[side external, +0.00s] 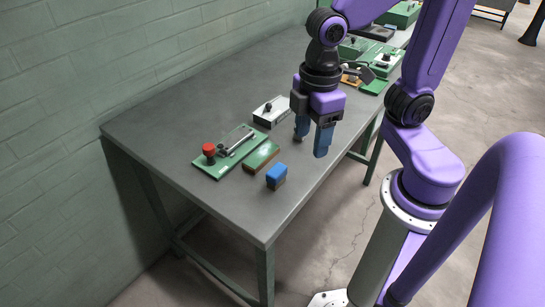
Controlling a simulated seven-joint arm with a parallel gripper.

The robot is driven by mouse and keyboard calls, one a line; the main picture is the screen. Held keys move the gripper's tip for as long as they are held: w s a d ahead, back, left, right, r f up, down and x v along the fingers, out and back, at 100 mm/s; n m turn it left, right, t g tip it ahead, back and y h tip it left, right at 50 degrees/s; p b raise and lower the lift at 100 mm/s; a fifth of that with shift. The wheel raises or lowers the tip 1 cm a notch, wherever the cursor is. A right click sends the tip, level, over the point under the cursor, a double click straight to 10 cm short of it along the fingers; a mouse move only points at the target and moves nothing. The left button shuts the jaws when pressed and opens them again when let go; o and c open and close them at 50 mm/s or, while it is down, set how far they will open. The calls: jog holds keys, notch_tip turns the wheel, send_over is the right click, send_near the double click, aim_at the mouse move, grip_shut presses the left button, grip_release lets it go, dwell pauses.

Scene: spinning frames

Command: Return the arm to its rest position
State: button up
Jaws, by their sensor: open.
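My gripper (311,146) hangs above the grey table (160,124), near its right edge. Its two blue fingers point down and stand apart, with nothing between them. The purple arm reaches in from the right, bent at its joints. The gripper is clear of the objects on the table in this view; its exact height above the surface cannot be told.
A green board (210,168) with a red knob (209,150) lies left of the gripper. A blue-topped block (276,174) and a grey box (267,116) are close by. More green fixtures (388,60) stand behind the arm. The table's left part is bare.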

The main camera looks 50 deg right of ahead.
jog(key=s+d+f, duration=0.2)
jog(key=s+d, duration=0.1)
jog(key=s, duration=0.3)
jog(key=shift+d, duration=0.2)
dwell(0.4)
